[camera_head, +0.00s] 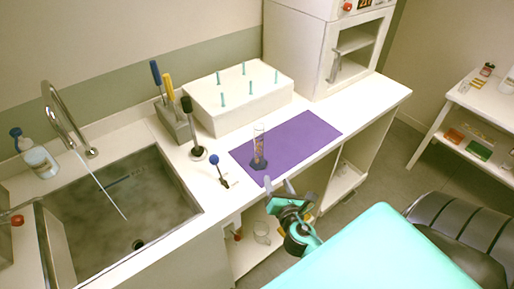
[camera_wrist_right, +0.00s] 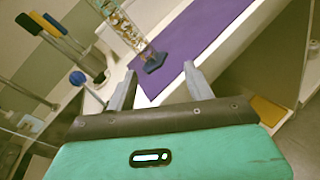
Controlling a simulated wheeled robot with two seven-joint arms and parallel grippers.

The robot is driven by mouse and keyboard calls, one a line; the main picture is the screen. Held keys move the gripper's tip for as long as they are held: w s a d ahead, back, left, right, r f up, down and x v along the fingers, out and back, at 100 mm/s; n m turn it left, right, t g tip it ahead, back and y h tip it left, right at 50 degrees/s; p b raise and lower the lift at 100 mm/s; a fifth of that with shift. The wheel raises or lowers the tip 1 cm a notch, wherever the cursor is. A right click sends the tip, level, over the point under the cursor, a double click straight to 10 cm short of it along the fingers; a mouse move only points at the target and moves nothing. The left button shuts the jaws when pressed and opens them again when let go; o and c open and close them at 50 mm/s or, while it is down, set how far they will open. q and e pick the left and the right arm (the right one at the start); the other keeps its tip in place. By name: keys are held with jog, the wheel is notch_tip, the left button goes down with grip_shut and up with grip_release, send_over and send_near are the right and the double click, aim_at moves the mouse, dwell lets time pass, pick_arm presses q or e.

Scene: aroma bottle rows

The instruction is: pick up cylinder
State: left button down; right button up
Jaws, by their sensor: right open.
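A clear graduated cylinder (camera_head: 259,147) with a dark blue base stands upright on the purple mat (camera_head: 300,139) on the counter. In the right wrist view the cylinder (camera_wrist_right: 131,31) shows ahead of the fingers, its base close to the line between them, its top cut off by the frame edge. My right gripper (camera_head: 278,192) is in front of the counter edge, short of the cylinder and apart from it. In the right wrist view the right gripper (camera_wrist_right: 160,82) is open, with nothing between its fingers. My left gripper is not in view.
A blue-knobbed tool (camera_head: 216,164) and a dark-topped stand (camera_head: 194,135) are left of the mat. A white box with teal pegs (camera_head: 238,104) stands behind. The sink (camera_head: 120,208) is at left. The mat around the cylinder is clear.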

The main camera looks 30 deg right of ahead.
aim_at(261, 153)
jog(key=w+r+n, duration=0.1)
jog(key=w+n, duration=0.1)
jog(key=w, duration=0.1)
jog(key=w+r+n+t+p, duration=0.1)
jog(key=w+n, duration=0.1)
jog(key=w, duration=0.1)
jog(key=w+d+n+y+p, duration=0.1)
jog(key=w+n, duration=0.1)
jog(key=w, duration=0.2)
jog(key=shift+r+t, duration=0.4)
jog(key=shift+w+r+p, duration=0.1)
jog(key=shift+w+p, duration=0.25)
jog(key=shift+p, duration=0.1)
jog(key=p+x, duration=0.1)
jog(key=x, duration=0.2)
jog(key=shift+w+r, duration=0.1)
jog(key=shift+w, duration=0.1)
jog(key=shift+w+d, duration=0.1)
jog(key=shift+w, duration=0.5)
jog(key=shift+c, duration=0.4)
jog(key=c, duration=1)
